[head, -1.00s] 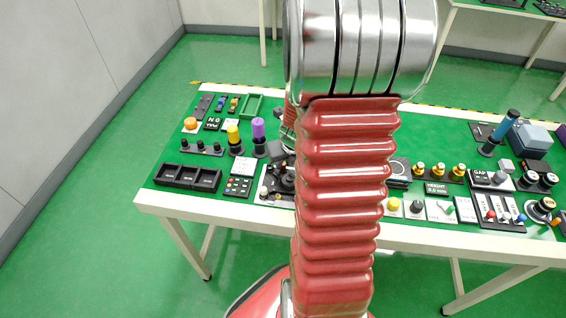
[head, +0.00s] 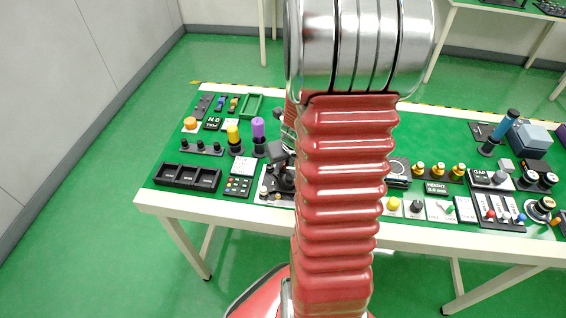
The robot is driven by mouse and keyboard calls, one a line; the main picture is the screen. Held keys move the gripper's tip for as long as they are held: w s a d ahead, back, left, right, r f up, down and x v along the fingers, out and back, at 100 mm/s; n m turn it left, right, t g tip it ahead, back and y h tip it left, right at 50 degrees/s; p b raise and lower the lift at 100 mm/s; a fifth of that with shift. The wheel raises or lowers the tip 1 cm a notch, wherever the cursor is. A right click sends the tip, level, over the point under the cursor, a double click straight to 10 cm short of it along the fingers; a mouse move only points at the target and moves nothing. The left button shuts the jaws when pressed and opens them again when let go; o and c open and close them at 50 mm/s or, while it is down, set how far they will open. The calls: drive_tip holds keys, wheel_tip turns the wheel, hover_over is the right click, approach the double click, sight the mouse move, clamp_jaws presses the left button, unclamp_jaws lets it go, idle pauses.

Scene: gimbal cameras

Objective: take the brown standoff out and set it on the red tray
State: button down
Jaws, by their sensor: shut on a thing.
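My red ribbed arm with its silver joint fills the middle of the head view. I cannot make out the brown standoff or the red tray; the arm covers the middle of the table (head: 225,208).
A yellow cylinder (head: 234,136) and a purple cylinder (head: 258,130) stand upright left of the arm. A black bin row (head: 187,178) lies at the front left, a green open tray (head: 250,105) farther back. Right of the arm are several knobs, a blue-grey box (head: 530,138) and a tilted blue-handled tool (head: 500,131).

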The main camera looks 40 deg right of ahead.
drive_tip(key=shift+n, duration=0.6)
drive_tip(key=n+y, duration=0.1)
drive_tip(key=n, duration=0.2)
drive_tip(key=n+y, duration=0.1)
drive_tip(key=n, duration=0.1)
drive_tip(key=shift+w+d+n+y, duration=0.1)
drive_tip(key=shift+d+n+y, duration=0.15)
drive_tip(key=shift+n+y, duration=0.05)
drive_tip(key=n+y, duration=0.1)
drive_tip(key=n, duration=0.3)
drive_tip(key=shift+d+r+g, duration=0.1)
drive_tip(key=shift+g, duration=0.2)
drive_tip(key=n, duration=0.2)
drive_tip(key=n+y, duration=0.1)
drive_tip(key=shift+d+n+g+y, duration=0.1)
drive_tip(key=shift+n+g+y, duration=0.2)
drive_tip(key=shift+n+g, duration=0.1)
drive_tip(key=c, duration=1.7)
unclamp_jaws()
drive_tip(key=shift+r, duration=0.15)
drive_tip(key=v, duration=1.3)
drive_tip(key=shift+r, duration=0.2)
